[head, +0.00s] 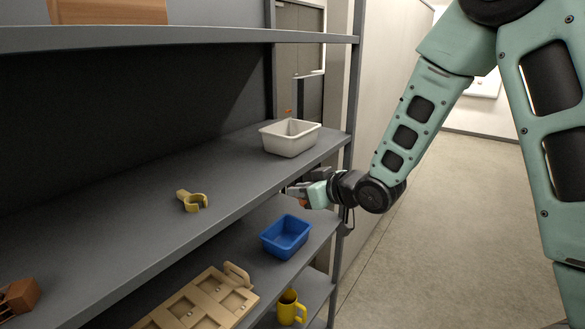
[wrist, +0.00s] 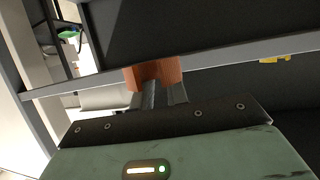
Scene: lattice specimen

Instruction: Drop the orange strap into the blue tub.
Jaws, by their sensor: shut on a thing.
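The blue tub (head: 285,237) stands on the lower shelf, open at the top, and looks empty. My gripper (head: 297,193) is by the front edge of the shelf above, higher in the picture than the tub. In the wrist view my gripper (wrist: 160,92) is shut on the orange strap (wrist: 154,72), a ribbed orange-brown piece at the fingertips. In the head view only a small orange bit of the strap (head: 304,203) shows beside the fingers. The rest of it is hidden.
A white tub (head: 290,144) and a yellow clip-like piece (head: 192,201) are on the upper shelf (head: 130,240). A wooden compartment tray (head: 205,300) lies left of the blue tub. A yellow mug (head: 289,308) stands below. A shelf post (head: 350,100) rises close to my gripper.

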